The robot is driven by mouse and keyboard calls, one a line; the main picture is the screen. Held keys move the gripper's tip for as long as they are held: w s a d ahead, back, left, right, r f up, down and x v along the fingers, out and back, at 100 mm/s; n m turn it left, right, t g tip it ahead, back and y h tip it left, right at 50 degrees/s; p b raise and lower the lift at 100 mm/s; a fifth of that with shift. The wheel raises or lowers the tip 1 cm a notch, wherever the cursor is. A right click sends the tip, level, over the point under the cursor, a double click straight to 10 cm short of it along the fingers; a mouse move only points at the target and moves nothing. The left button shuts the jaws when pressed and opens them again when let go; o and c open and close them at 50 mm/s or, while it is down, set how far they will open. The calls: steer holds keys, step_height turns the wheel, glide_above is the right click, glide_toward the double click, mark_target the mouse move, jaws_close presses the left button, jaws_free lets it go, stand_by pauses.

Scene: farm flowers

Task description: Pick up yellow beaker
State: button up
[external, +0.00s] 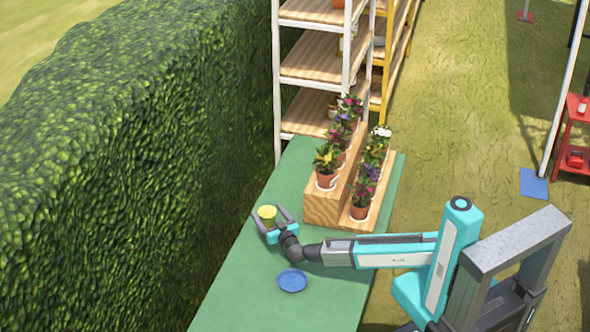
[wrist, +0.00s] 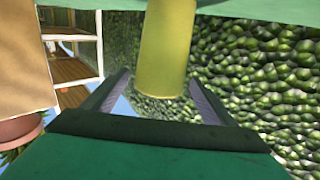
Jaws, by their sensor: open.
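The yellow beaker (external: 267,214) stands on the green table (external: 243,295), near its left edge by the hedge. My gripper (external: 269,217) is open, with one finger on each side of the beaker in the external view. In the wrist view the beaker (wrist: 165,50) is large and central, beyond and between the two fingertips of my gripper (wrist: 160,88). I cannot tell whether either finger touches it.
A blue plate (external: 292,280) lies on the table below my wrist. A stepped wooden stand (external: 325,206) with several potted flowers is to the right of the gripper. A tall hedge (external: 130,170) borders the table's left side. White shelves (external: 310,58) stand behind.

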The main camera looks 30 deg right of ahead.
mark_target(264, 207)
steer(key=shift+w+p, duration=1.15)
steer(key=shift+w, duration=1.4)
steer(key=c, duration=1.4)
steer(key=shift+r, duration=0.2)
steer(key=shift+r+b, duration=1.05)
steer(key=shift+r, duration=3.8)
